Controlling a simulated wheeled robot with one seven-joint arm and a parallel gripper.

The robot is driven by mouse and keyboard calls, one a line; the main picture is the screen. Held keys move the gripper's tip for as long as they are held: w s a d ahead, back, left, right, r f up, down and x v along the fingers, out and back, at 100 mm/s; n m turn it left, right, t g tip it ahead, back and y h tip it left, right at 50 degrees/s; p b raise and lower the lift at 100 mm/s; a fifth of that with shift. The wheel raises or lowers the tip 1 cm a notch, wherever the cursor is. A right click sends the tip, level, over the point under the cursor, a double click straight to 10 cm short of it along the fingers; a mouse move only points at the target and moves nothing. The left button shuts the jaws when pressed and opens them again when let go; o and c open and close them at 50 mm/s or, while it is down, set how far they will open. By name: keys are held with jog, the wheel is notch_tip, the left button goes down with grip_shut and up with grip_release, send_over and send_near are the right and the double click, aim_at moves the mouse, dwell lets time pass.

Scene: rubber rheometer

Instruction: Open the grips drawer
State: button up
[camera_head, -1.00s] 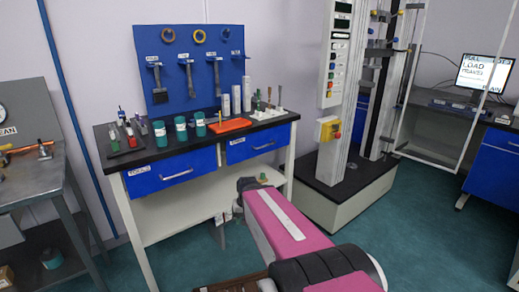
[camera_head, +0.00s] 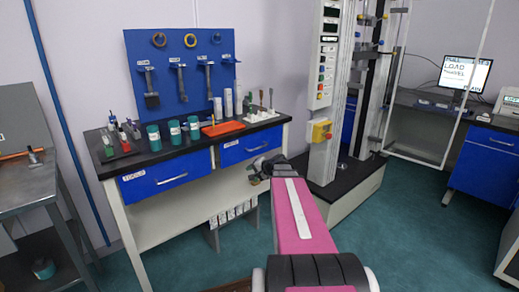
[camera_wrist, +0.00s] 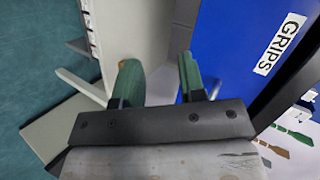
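The grips drawer (camera_head: 243,147) is the right-hand blue drawer under the black worktop, with a pale bar handle (camera_head: 257,147). It appears shut in the head view. In the wrist view its blue front (camera_wrist: 225,50) fills the upper right, with the label "GRIPS" (camera_wrist: 280,43). My gripper (camera_head: 262,166) is just in front of and below the drawer's right part. The wrist view shows my gripper (camera_wrist: 158,75) open, its two green fingers apart, with nothing clearly held between them. The right finger appears near the edge of the blue front. Whether it touches is unclear.
A second blue drawer (camera_head: 167,177) is to the left. The worktop holds green cups (camera_head: 174,132), an orange tray (camera_head: 222,128) and a white rack (camera_head: 259,115). A tall test machine (camera_head: 323,100) stands close on the right. Floor in front of the bench is clear.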

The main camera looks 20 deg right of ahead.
aim_at(260, 147)
jog(key=w+d+r+m+t+h, duration=0.1)
jog(key=w+d+r+m+t, duration=0.1)
jog(key=d+r, duration=0.3)
jog(key=w+d+r+m+t, duration=0.2)
jog(key=d+m+t, duration=0.1)
jog(key=d, duration=0.4)
jog(key=x, duration=1)
jog(key=shift+w+d, duration=0.15)
jog(key=shift+w, duration=0.2)
grip_shut()
